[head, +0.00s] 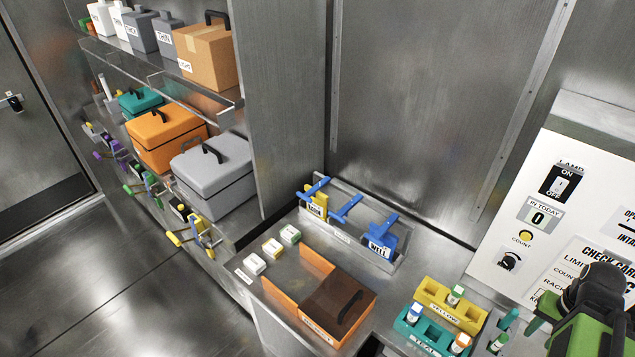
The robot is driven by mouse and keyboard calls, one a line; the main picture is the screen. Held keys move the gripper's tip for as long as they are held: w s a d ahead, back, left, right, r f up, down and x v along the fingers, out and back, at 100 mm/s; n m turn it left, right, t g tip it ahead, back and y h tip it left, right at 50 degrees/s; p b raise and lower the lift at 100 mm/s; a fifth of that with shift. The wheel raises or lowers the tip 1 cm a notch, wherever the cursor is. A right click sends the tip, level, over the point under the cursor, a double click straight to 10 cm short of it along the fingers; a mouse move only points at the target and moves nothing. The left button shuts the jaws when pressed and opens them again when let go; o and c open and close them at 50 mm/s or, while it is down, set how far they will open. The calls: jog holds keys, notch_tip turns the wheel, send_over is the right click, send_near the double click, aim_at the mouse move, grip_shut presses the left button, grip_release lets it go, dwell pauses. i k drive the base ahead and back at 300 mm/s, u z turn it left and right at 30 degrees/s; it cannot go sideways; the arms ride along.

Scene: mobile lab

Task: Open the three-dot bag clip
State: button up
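I cannot pick out a bag clip with three dots; no dot marks are legible at this size. Several small coloured handled fittings line the lower shelf's front edge at left: a yellow one (198,232), a green one (142,188) and a purple one (110,150). I cannot tell whether any is a clip. A green and black part of my arm (592,315) shows at the lower right. My gripper's fingertips are not seen, so its state does not show.
On the counter stand a rack (350,238) with blue-handled pieces, an open orange-brown box (312,325), small white blocks (255,265), and yellow (432,287) and teal (408,325) vial holders. A control panel (560,220) stands at right. Open floor (100,285) lies at left.

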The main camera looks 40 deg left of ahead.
aim_at(306, 196)
jog(key=u, duration=0.4)
jog(key=k, duration=0.15)
jog(key=u, duration=3)
jog(key=i, duration=1)
jog(key=u, duration=0.3)
jog(key=k, duration=0.75)
jog(key=z, duration=0.25)
jog(key=i, duration=0.7)
jog(key=u, duration=0.05)
